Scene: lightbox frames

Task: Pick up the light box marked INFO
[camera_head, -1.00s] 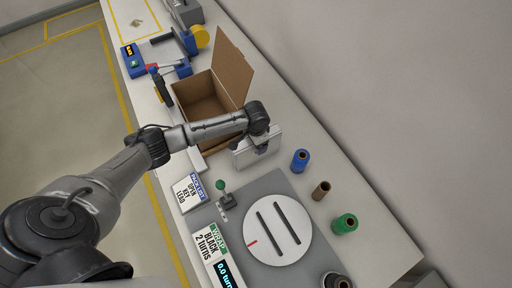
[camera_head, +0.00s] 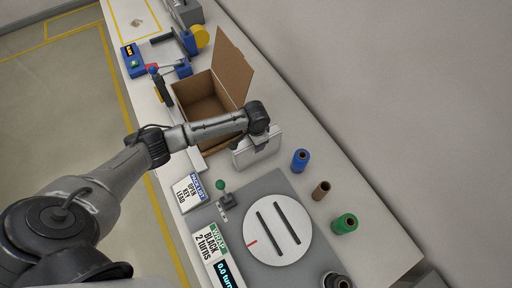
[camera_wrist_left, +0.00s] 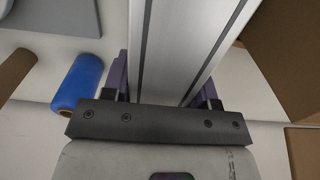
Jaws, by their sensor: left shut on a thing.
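A pale flat box with grey edges (camera_head: 257,153) is held in my left gripper (camera_head: 262,142), between the cardboard carton and the grey turntable plate. No INFO mark can be read on the faces that show. In the left wrist view the box (camera_wrist_left: 180,45) lies between the two fingers of the left gripper (camera_wrist_left: 164,88), which is shut on it. In the head view my wrist hides part of the box's upper side. I cannot tell whether its lower edge touches the table. My right gripper is not in view.
An open cardboard carton (camera_head: 240,75) stands just behind the box. A turntable (camera_head: 265,240) with two dark bars lies in front. Blue (camera_head: 300,160), brown (camera_head: 320,190) and green (camera_head: 344,223) rolls stand at right. PICK LIST (camera_head: 190,194) and WRAP (camera_head: 210,242) signs stand at left.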

